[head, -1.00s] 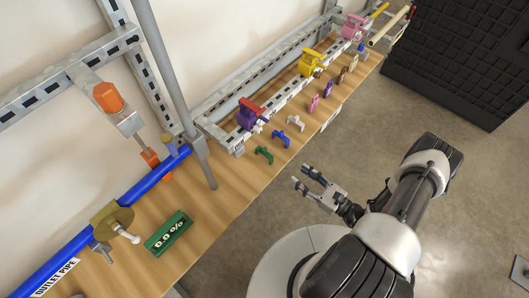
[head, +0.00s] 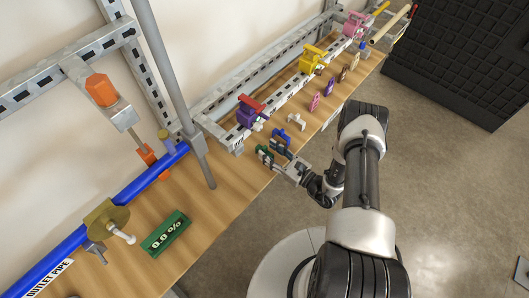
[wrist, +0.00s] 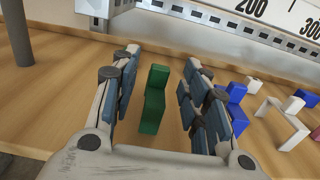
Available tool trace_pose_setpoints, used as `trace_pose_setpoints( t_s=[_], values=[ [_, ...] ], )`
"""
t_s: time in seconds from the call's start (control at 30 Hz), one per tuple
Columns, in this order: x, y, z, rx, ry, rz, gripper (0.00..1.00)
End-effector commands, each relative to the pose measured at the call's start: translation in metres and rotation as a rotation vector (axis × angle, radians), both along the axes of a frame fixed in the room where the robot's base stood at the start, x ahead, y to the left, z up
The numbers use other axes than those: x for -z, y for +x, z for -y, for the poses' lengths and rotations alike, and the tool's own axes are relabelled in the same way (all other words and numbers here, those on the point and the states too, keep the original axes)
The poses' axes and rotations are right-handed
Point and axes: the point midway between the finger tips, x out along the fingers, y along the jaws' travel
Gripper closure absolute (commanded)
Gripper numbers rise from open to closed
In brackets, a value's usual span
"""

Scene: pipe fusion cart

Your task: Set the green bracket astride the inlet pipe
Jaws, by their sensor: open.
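The green bracket (wrist: 154,98) stands on the wooden bench in the wrist view, between the two fingers of my gripper (wrist: 160,95). The fingers are open, with a gap visible on both sides of the bracket. In the head view my gripper (head: 276,153) is at the bench edge, and the green bracket (head: 262,152) is partly hidden by it. A blue pipe (head: 65,248) labelled "OUTLET PIPE" runs along the left of the bench. I cannot make out a pipe labelled as inlet.
A blue bracket (wrist: 235,94) and a white bracket (wrist: 287,118) stand just right of my gripper. A slotted metal rail (wrist: 220,20) runs behind. More coloured brackets line the bench further back. A grey post (head: 178,90) rises left of the brackets.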

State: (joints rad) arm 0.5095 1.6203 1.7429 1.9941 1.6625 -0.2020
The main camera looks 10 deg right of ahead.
Motion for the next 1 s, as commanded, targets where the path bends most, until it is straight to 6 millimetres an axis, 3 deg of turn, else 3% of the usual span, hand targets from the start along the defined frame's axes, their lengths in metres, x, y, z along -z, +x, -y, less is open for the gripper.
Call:
trace_pose_setpoints(
  t_s=[0.1,0.37,0.9,1.0],
  values=[
    [-0.0005,0.0097,-0.0073,-0.001,0.000,0.001,0.58],
    [-0.0012,0.0115,-0.0082,0.001,0.001,0.001,0.58],
    [-0.0009,0.0111,-0.0082,0.001,0.000,0.000,0.94],
    [-0.0009,0.0111,-0.0082,0.000,0.001,0.001,0.95]
  ],
)
